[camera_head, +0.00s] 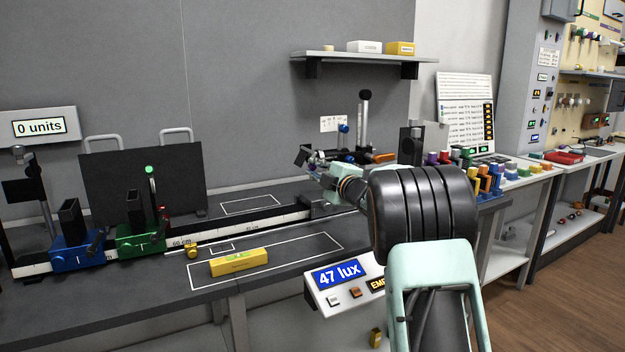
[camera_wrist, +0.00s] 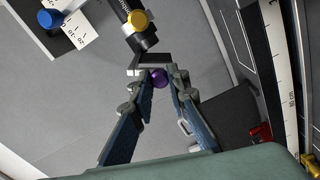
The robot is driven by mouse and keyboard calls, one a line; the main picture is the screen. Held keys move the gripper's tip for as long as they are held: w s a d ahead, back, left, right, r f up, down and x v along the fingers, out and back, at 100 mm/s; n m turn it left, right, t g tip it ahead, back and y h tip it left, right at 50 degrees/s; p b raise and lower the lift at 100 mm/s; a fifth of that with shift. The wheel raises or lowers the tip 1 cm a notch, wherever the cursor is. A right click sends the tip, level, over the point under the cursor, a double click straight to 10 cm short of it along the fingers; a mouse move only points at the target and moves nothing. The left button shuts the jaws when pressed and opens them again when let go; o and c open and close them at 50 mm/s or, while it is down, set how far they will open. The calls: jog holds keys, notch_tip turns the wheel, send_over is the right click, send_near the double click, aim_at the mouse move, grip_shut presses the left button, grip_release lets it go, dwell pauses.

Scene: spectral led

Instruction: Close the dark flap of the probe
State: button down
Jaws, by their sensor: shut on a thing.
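My gripper (camera_head: 308,160) is at the bench's back right, beside a dark post-mounted device (camera_head: 364,122) that looks like the probe. In the wrist view my gripper (camera_wrist: 158,82) has its fingertips closed around a small purple knob (camera_wrist: 158,78). A grey bracket-like piece lies just beyond the fingertips, and a black cylinder (camera_wrist: 146,41) with a yellow knob (camera_wrist: 138,20) stands behind it. The dark flap cannot be told apart clearly; whether the purple knob belongs to it cannot be seen. My arm hides part of this area in the head view.
A scaled rail (camera_head: 270,214) runs along the bench, with blue (camera_head: 75,252) and green (camera_head: 138,240) carriages at left. A yellow level (camera_head: 239,262) lies in front. A display (camera_head: 345,284) reads 47 lux. A blue knob (camera_wrist: 50,18) is near the probe.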

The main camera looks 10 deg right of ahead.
jog(key=shift+w+d+f+n+b, duration=0.1)
jog(key=shift+d+n+b, duration=0.2)
jog(key=shift+n+b, duration=0.55)
jog(key=shift+w+d+f+n+b, duration=0.2)
jog(key=shift+n+b, duration=0.35)
jog(key=shift+n, duration=0.55)
jog(key=shift+d+f+n+b, duration=0.1)
jog(key=shift+d+n+b, duration=0.25)
jog(key=shift+n+b, duration=0.5)
jog(key=shift+r, duration=0.1)
jog(key=c, duration=1.8)
grip_release()
jog(key=shift+c, duration=0.2)
jog(key=shift+s+d, duration=0.1)
jog(key=v, duration=1.2)
